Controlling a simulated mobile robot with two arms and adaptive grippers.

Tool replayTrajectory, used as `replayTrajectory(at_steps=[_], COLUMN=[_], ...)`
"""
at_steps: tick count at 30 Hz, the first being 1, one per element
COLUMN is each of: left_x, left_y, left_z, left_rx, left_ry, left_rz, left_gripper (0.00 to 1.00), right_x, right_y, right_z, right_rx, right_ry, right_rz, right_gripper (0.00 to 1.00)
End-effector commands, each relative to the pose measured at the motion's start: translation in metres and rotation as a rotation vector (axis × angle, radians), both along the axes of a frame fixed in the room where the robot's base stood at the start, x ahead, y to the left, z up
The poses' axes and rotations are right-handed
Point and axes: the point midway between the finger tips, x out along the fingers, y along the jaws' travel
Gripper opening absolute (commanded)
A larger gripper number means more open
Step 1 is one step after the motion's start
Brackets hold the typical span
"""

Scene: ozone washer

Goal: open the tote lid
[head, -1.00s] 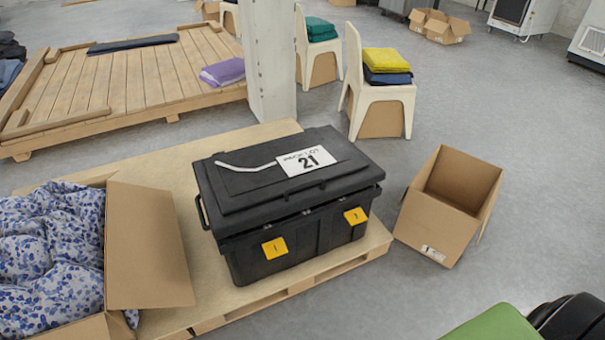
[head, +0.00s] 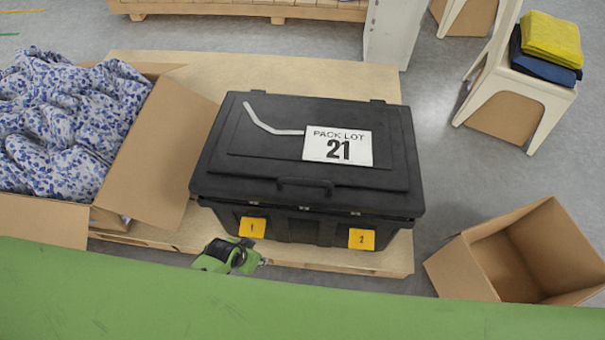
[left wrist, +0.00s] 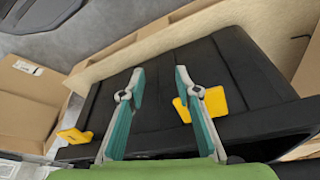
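The black tote (head: 285,229) stands on a pallet with its black lid (head: 265,145) down. The lid has a white "PACK LOT 21" label (head: 337,146), a pale curved strip, and a front handle (head: 305,184). Yellow tags 1 (head: 252,227) and 2 (head: 361,239) are on the tote front. A green-and-black part of my left arm shows just in front of tag 1 in the head view. In the left wrist view my left gripper (left wrist: 160,77) is open and empty, its teal fingers apart over the tote (left wrist: 160,102). My right gripper is out of view.
A carton of blue-patterned fabric (head: 150,155) stands close on the left, its flap near the tote. An open empty carton (head: 455,268) lies to the right. A chair with folded cloths (head: 553,38) is at the back right. The pallet (head: 270,68) is bare behind the tote.

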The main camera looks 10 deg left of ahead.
Motion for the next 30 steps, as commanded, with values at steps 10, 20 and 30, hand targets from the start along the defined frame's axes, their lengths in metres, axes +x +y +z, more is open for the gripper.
replayTrajectory(at_steps=[10, 20, 30], left_x=[0.074, 0.109, 0.156], left_y=[-0.075, -0.111, -0.075], left_z=[0.160, 0.250, 0.306], left_rx=[-0.088, -0.083, -0.014], left_ry=[-0.112, -0.174, -0.164], left_rz=[-0.313, -0.766, -1.106], left_gripper=[0.30, 0.30, 0.30], right_x=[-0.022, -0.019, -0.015], right_y=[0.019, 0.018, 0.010], right_z=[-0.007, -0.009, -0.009], right_rx=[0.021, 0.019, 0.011], right_ry=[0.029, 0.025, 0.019], right_rz=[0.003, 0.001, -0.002], right_gripper=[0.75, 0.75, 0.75])
